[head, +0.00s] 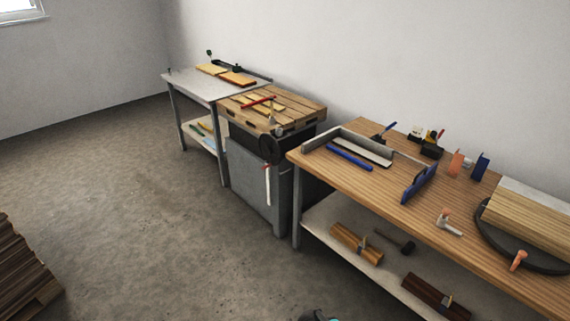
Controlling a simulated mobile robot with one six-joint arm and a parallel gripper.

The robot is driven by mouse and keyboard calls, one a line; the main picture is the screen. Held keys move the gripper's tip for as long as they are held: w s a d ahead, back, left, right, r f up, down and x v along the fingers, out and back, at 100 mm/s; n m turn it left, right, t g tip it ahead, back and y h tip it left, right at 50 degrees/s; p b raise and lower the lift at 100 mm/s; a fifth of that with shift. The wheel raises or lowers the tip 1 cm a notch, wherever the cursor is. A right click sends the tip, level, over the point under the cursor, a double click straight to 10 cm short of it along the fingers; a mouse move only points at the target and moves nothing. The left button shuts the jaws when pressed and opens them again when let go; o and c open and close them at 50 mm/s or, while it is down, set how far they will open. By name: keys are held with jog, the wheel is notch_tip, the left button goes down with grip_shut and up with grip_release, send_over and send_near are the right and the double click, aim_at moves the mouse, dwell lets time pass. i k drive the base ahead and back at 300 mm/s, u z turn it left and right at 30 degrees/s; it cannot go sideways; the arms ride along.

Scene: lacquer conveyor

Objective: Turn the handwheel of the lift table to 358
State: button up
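The lift table (255,178) appears to be the grey cabinet with a slatted wooden top (309,108), standing against the wall between two benches. A dark round handwheel (268,149) sits on its front, just below the top's near edge. Its markings and any reading are too small to make out. A pale lever or bar with a red end (267,186) hangs below the wheel.
A long wooden bench (380,183) with tools and clamps stands right of the lift table; its lower shelf (325,215) holds wood pieces and a mallet. A grey-topped table (190,84) stands left. Dark boards (22,270) lie at the lower left. The floor (140,210) between is clear.

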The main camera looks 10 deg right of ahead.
aim_at(269, 147)
jog(key=z, duration=0.2)
jog(key=i, duration=1.95)
jog(key=u, duration=0.2)
jog(key=k, duration=0.85)
jog(key=u, duration=0.25)
jog(key=i, duration=0.4)
jog(key=z, duration=0.15)
